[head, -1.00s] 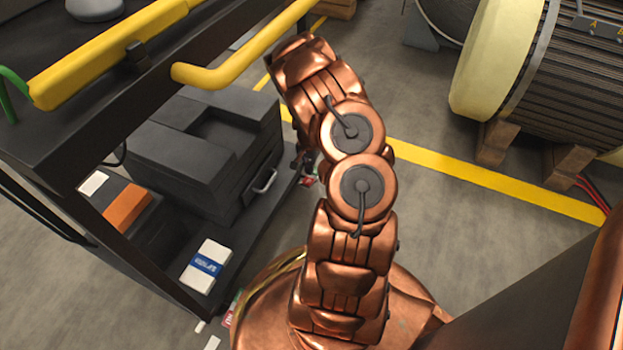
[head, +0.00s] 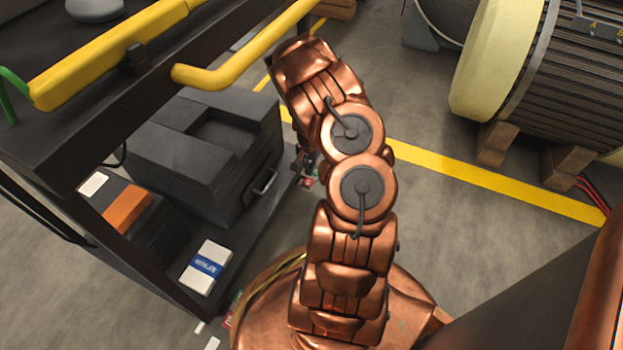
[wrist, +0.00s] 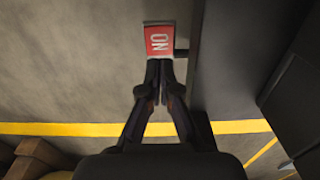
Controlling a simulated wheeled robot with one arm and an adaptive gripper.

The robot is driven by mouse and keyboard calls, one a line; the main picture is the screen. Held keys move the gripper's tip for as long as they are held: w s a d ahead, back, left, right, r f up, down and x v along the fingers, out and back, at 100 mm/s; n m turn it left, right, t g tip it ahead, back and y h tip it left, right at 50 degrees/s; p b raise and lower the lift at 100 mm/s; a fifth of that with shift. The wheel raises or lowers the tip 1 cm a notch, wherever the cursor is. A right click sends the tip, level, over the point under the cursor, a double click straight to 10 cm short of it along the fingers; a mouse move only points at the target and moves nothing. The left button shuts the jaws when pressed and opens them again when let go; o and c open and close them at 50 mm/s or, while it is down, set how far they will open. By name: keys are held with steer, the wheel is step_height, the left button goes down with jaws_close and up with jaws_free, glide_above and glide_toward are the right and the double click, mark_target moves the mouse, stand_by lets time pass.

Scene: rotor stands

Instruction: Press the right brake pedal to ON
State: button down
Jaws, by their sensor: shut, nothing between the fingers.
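A red pedal plate (wrist: 159,42) with white letters, which read ON turned around in this view, shows at the top of the wrist view. It sits on a short dark arm beside the dark cart edge. My gripper (wrist: 160,64) is shut and empty, with its fingertips at the near edge of the plate. I cannot tell whether they touch it. In the head view, a small red patch of the pedal (head: 309,182) shows low beside the cart, and my gripper's dark fingers (head: 303,160) are mostly hidden behind my arm.
The dark cart (head: 175,297) stands at left, with a yellow handle (head: 240,68), a black toolbox (head: 185,170) and a white box (head: 206,267). Another red piece (head: 229,318) shows at its near corner. A large rotor (head: 540,80) rests on wooden blocks at right.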

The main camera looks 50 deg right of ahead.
mark_target(309, 180)
steer(key=shift+f+b, duration=0.85)
steer(key=shift+f, duration=1.55)
stand_by(2.1)
steer(key=shift+r, duration=0.15)
steer(key=shift+r+p, duration=1.65)
steer(key=shift+r, duration=1.75)
steer(key=shift+a, duration=0.1)
